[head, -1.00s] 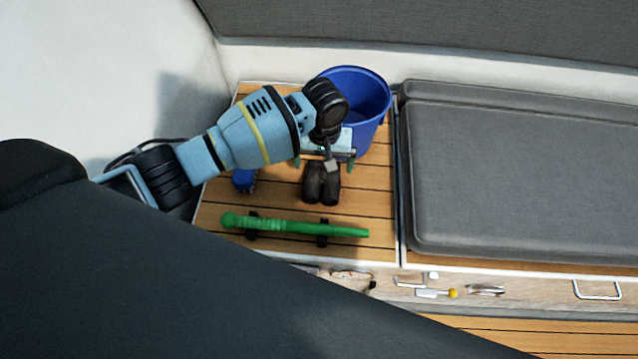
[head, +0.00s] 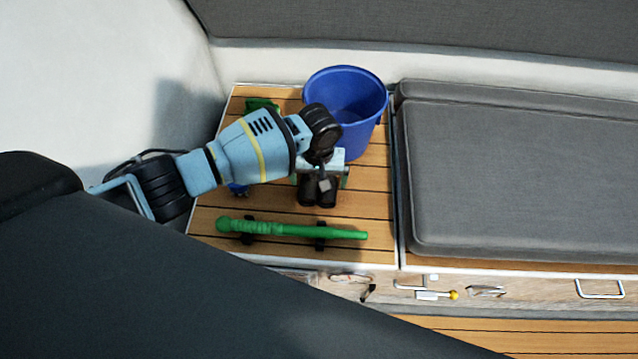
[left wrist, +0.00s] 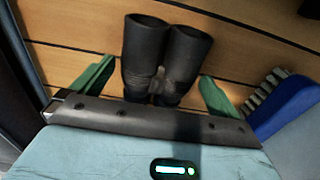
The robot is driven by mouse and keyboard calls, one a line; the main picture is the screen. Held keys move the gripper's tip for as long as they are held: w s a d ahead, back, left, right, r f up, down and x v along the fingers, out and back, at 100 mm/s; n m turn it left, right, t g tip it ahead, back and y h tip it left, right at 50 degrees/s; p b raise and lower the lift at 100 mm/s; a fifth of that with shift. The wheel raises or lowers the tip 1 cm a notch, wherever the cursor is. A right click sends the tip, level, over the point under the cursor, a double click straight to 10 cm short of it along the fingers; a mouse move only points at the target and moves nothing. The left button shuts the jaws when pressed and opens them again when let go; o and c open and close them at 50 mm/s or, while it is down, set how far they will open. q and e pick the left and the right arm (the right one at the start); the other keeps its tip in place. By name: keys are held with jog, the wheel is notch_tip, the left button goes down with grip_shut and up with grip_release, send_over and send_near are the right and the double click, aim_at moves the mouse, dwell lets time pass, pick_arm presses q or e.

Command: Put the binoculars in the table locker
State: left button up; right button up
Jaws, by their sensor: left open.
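The black binoculars (head: 318,194) lie on the wooden slatted bench top, in front of the blue bucket. In the left wrist view the binoculars (left wrist: 163,55) lie between the two green fingers of my left gripper (left wrist: 152,85), with a gap to each finger. My left gripper (head: 322,172) is open and points down over the binoculars; it partly hides them in the head view. My right gripper is not in view. I cannot make out which of the fronts below is the table locker.
A blue bucket (head: 345,112) stands just behind my gripper. A green-handled rod (head: 290,230) rests on dark supports in front. A blue brush (left wrist: 283,108) lies beside the gripper. Grey cushions (head: 520,170) fill the right. Latches and handles (head: 430,288) line the front face below.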

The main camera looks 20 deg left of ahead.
pick_arm(q)
jog(key=shift+f, duration=0.8)
jog(key=shift+w, duration=0.1)
jog(key=c, duration=1.4)
jog(key=shift+o, duration=0.2)
notch_tip(320, 180, up, 28)
jog(key=p, duration=0.5)
jog(key=shift+r, duration=0.1)
